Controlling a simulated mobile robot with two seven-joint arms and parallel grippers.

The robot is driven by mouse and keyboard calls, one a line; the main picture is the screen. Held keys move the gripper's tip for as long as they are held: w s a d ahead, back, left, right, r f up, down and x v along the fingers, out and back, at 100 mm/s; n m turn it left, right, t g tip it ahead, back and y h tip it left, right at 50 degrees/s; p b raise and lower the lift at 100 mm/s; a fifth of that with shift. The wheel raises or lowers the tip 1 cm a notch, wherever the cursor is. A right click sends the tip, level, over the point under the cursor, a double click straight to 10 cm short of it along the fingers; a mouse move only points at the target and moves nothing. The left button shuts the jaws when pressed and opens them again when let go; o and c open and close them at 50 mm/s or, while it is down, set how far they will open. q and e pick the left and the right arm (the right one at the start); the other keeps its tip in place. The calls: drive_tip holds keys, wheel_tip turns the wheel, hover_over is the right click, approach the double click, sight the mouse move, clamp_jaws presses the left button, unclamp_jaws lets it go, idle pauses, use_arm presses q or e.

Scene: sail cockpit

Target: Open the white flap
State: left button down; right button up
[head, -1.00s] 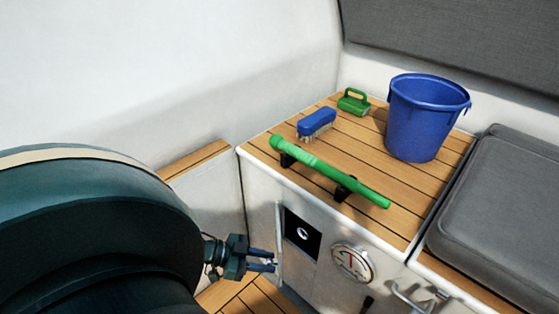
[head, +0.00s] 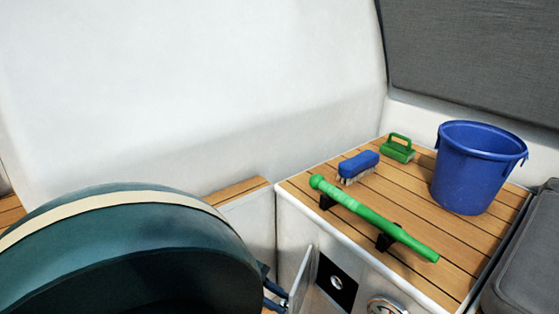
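The white flap (head: 301,279) stands swung out from the front of the wood-topped locker, at its left. Beside it the dark square opening (head: 336,283) shows, with a round pale fitting inside. My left gripper (head: 279,298) is low in the picture, at the flap's left side. Its two blue fingers appear apart, with their tips close to the flap. I cannot tell whether they touch it. My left arm hides part of the gripper. My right gripper is not in view.
On the locker top (head: 423,274) are a green flashlight-like tube (head: 375,218) on black clips, a blue brush (head: 358,167), a green-handled scrubber (head: 397,149) and a blue bucket (head: 475,172). A round gauge (head: 385,307) sits right of the opening. A grey cushion (head: 525,260) lies at right.

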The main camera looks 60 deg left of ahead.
use_arm(q)
drive_tip(key=c, duration=1.1)
unclamp_jaws()
drive_tip(key=shift+c, duration=0.2)
wheel_tip(320, 180, up, 10)
drive_tip(key=p, duration=0.6)
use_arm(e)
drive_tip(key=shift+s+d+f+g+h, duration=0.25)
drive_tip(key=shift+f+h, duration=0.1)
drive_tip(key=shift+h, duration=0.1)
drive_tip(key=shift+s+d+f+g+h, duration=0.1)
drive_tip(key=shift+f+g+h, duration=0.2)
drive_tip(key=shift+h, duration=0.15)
